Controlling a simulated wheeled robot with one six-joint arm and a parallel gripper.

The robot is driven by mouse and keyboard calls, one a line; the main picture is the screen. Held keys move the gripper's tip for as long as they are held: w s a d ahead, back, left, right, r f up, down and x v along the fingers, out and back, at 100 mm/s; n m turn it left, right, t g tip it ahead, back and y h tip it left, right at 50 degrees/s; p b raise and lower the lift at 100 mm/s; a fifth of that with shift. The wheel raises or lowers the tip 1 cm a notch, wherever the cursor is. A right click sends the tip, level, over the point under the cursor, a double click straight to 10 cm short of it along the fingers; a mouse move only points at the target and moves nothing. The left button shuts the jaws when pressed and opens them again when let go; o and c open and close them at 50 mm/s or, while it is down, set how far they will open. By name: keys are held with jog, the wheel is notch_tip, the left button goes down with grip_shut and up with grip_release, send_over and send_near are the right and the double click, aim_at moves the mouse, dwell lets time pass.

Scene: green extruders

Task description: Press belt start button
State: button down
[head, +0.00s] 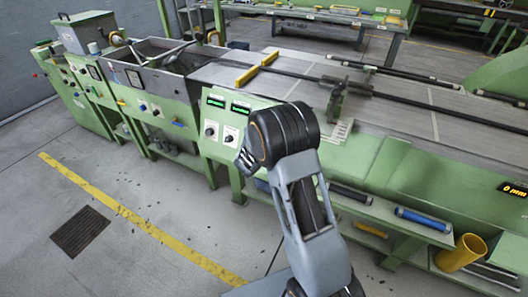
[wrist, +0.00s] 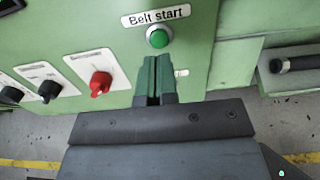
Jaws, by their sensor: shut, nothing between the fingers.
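The belt start button (wrist: 159,37) is a round green button in a pale ring, under a white label reading "Belt start", at the top middle of the wrist view. My gripper (wrist: 154,62) is shut and empty, its green fingertips just below the button in that view. I cannot tell whether the tips touch the panel or stand off it.
A red switch (wrist: 100,83) and a black knob (wrist: 49,90) sit on the panel left of the fingers. The green extruder line (head: 222,125) carries two lit displays (head: 228,104). A yellow cylinder (head: 461,252) stands at lower right. Floor in front is mostly clear.

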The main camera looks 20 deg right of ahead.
jog(key=shift+x, duration=1.85)
